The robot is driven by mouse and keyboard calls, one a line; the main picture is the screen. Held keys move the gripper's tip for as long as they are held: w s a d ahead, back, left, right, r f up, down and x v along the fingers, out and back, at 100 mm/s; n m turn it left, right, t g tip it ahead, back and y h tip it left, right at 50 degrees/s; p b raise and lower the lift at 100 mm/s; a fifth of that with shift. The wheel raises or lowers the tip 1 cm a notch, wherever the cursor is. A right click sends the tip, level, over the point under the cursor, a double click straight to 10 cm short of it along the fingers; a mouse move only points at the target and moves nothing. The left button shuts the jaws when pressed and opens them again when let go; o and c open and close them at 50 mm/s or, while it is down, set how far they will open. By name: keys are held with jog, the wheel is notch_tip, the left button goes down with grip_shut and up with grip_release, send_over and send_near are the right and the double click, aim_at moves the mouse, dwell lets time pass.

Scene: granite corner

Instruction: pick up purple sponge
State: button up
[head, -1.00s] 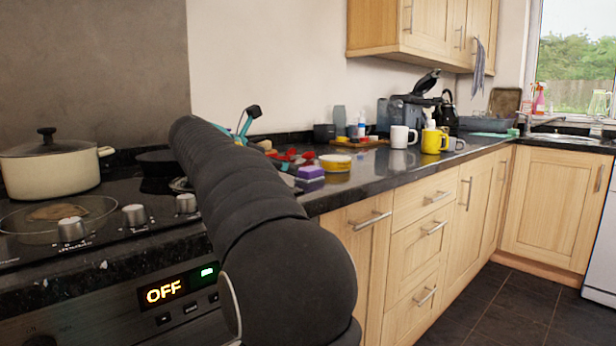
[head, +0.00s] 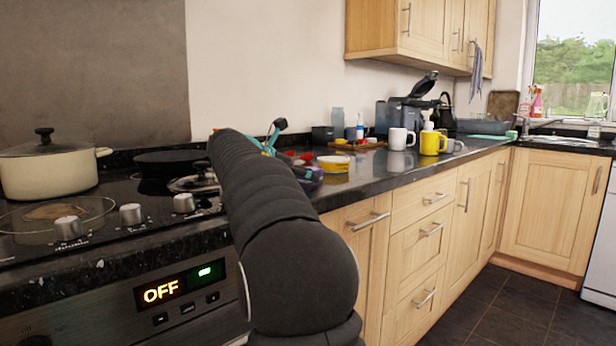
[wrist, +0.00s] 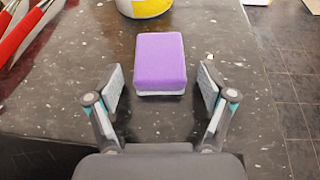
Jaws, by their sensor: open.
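The purple sponge (wrist: 160,62) lies flat on the dark granite counter in the wrist view. It is a rounded block with a purple top and a pale layer underneath. My gripper (wrist: 160,88) is open, with one finger to the left of the sponge and one to the right. There are gaps on both sides, and neither finger appears to touch it. The sponge sits between and slightly beyond the fingertips. In the head view my arm covers most of the sponge, and only a sliver of purple (head: 315,173) shows past it.
A yellow-and-white tub (wrist: 143,6) stands just beyond the sponge. Red-handled tools (wrist: 22,30) lie to the left. The counter (wrist: 70,75) edge drops to the floor on the right. Mugs (head: 433,142) stand farther along, and the hob with a pot (head: 48,172) is at left.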

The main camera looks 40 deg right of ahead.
jog(key=c, duration=0.9)
